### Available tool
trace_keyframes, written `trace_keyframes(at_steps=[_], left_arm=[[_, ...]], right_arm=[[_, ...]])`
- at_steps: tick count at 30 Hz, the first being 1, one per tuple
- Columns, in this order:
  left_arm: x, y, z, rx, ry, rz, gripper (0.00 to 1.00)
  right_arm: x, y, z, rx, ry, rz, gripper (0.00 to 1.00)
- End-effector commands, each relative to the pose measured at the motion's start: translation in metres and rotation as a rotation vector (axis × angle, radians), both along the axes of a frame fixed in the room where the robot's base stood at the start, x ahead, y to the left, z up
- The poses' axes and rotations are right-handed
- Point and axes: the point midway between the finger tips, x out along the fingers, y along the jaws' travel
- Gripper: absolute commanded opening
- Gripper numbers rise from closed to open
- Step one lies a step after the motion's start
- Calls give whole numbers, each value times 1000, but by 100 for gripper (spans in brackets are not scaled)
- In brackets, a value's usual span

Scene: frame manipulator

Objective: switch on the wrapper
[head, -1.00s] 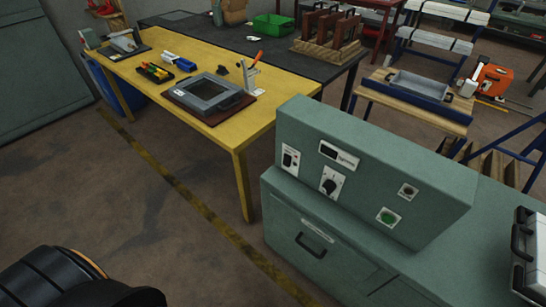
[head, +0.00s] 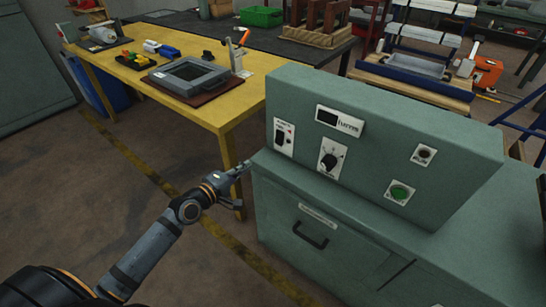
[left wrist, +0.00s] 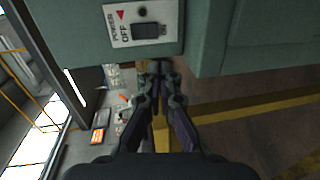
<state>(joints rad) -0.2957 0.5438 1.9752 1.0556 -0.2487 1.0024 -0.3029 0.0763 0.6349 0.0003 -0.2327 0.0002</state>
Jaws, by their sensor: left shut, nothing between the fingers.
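The wrapper is a green-grey machine (head: 375,155) with a sloped control panel, in the right half of the head view. Its power switch (head: 284,134) is a dark rocker on a white plate at the panel's left end. In the left wrist view the switch (left wrist: 145,33) shows at the top, with POWER, OFF and ON printed on its plate. My left gripper (head: 242,184) is shut and empty, just left of the cabinet and below the switch. It also shows in the left wrist view (left wrist: 160,70), apart from the switch. My right gripper is out of view.
A rotary knob (head: 328,161), a green button (head: 398,192) and a small display sit on the same panel. A drawer handle (head: 310,236) sticks out below. A yellow table (head: 200,107) stands behind on the left. The floor at left is open.

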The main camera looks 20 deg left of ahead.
Motion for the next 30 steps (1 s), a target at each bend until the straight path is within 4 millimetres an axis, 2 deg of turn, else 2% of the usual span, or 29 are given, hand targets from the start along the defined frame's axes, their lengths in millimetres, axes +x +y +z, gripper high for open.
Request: trace_keyframes(at_steps=[4, 11, 14, 16, 18, 30], left_arm=[[-1, -7, 11, -35, -11, -14, 0], [0, -6, 11, -33, -11, -12, 0], [7, -8, 9, -34, -13, -8, 0], [16, -11, 8, -35, -15, -8, 0], [28, -16, 6, -38, -15, -9, 0], [106, -45, -6, -33, -12, -11, 0]], right_arm=[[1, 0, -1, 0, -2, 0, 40], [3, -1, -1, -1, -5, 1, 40], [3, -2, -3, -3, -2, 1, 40], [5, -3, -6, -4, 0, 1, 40], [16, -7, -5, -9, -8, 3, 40], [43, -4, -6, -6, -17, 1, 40]])
